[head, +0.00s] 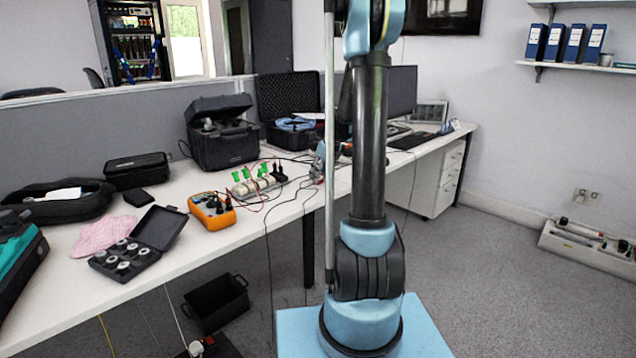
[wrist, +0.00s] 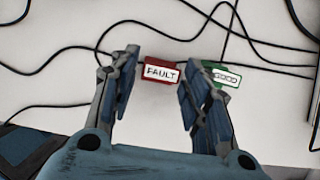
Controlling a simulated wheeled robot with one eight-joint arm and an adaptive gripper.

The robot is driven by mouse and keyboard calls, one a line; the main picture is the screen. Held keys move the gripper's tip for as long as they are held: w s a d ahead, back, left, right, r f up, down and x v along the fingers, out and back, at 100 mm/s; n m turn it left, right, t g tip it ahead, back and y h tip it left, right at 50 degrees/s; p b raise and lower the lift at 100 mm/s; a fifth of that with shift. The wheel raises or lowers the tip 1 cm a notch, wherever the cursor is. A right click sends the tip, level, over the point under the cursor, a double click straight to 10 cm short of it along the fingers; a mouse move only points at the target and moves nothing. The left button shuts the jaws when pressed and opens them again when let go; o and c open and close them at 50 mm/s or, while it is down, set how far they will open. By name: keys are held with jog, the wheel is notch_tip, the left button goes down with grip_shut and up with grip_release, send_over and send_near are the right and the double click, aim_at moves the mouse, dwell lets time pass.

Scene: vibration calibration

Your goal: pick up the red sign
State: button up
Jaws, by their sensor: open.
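The red sign (wrist: 160,71) shows in the wrist view, with a white label that reads FAULT. It lies on the white table surface between and just beyond my fingertips. My gripper (wrist: 157,72) is open, with one finger on each side of the sign and nothing held. The right finger overlaps the near edge of a green sign (wrist: 226,77) with a white label that reads GOOD. In the head view my gripper shows only partly behind my arm, near the table's edge, and I cannot make out the red sign there.
Black cables (wrist: 60,105) run over the table around the signs. In the head view a power strip with green clips (head: 252,185), an orange meter (head: 212,211), an open case of round parts (head: 138,243) and a black case (head: 222,135) stand on the table.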

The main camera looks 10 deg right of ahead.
jog(key=shift+w+a+f, duration=0.1)
jog(key=shift+w+f, duration=0.1)
jog(key=shift+f, duration=0.4)
jog(key=c, duration=0.7)
jog(key=shift+r, duration=0.1)
